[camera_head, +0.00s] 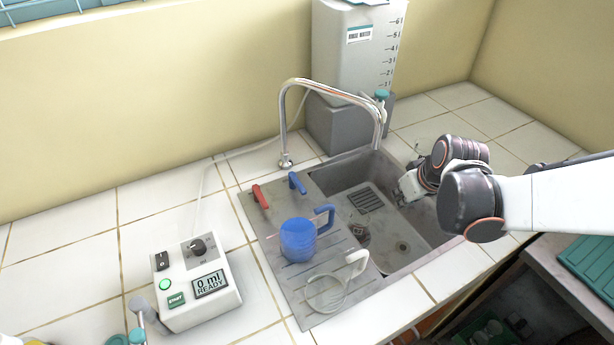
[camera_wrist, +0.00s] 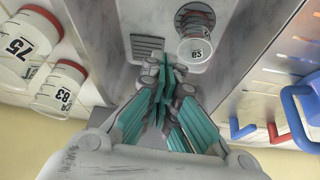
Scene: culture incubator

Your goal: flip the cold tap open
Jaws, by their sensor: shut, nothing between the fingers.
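The cold tap is the blue lever (camera_head: 297,183) at the back left of the sink, beside the red lever (camera_head: 260,196). In the wrist view the blue lever (camera_wrist: 242,131) shows at the lower right, with the red lever (camera_wrist: 276,133) beyond it. My gripper (camera_head: 403,192) is over the right part of the sink basin, to the right of the blue lever and well apart from it. In the wrist view its teal fingers (camera_wrist: 165,75) are together with nothing between them. The arched spout (camera_head: 330,85) stands behind the basin.
A blue jug (camera_head: 298,243) and a clear jug (camera_head: 325,294) stand on the drainboard. A small labelled jar (camera_wrist: 196,35) is in the basin. Two labelled jars, one here (camera_wrist: 60,88), stand beside the sink. A control box (camera_head: 195,285) is at left.

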